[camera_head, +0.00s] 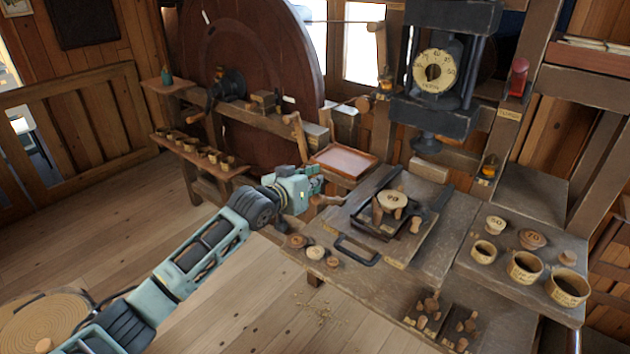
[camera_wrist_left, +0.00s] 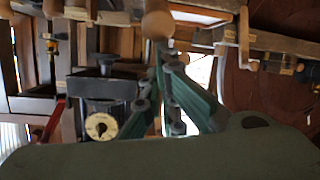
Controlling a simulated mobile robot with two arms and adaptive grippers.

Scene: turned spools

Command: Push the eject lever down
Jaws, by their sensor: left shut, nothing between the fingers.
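My left gripper (camera_head: 318,183) is shut and empty, just above this knob in the head view. In the left wrist view, which looks upside down, a round wooden knob (camera_wrist_left: 157,22) sits right at the fingertips (camera_wrist_left: 160,48). I cannot tell whether they touch. My right gripper is not in view.
The workbench (camera_head: 440,245) holds a black tray with a round wooden piece (camera_head: 391,200). A press with a dial (camera_head: 434,70) stands behind it. Several cups (camera_head: 525,267) stand at the right. A pink-lined tray (camera_head: 343,162) lies behind my gripper. A large wooden wheel (camera_head: 270,60) stands at the back left.

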